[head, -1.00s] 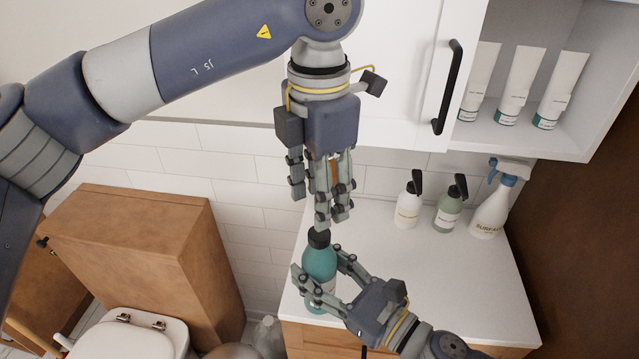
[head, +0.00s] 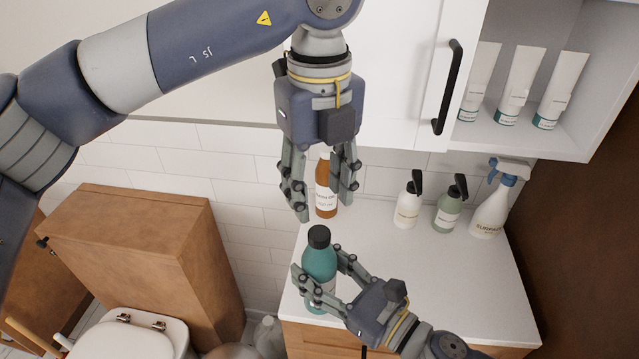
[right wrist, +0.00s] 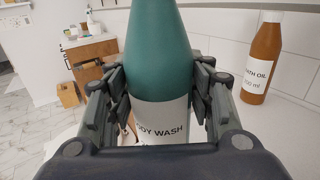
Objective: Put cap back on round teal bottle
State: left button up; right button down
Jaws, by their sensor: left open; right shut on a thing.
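The round teal bottle (head: 320,264) stands upright near the front left of the white counter, with a black cap (head: 319,237) on its top. My right gripper (head: 322,274) is shut around its body; the right wrist view shows the teal bottle (right wrist: 160,50) between the fingers, with its "body wash" label partly covered. The bottle's top is out of that view. My left gripper (head: 322,200) is open and empty, pointing down above and behind the capped bottle, apart from the cap.
An amber bath oil bottle (head: 326,200) stands behind my left gripper's fingers; it also shows in the right wrist view (right wrist: 258,62). Two pump bottles (head: 408,205) and a spray bottle (head: 492,208) stand at the back right. The counter's right middle is clear.

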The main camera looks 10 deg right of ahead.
aim_at(320, 233)
pick_arm(q)
jog(key=shift+n, duration=0.8)
jog(key=shift+f, duration=3.95)
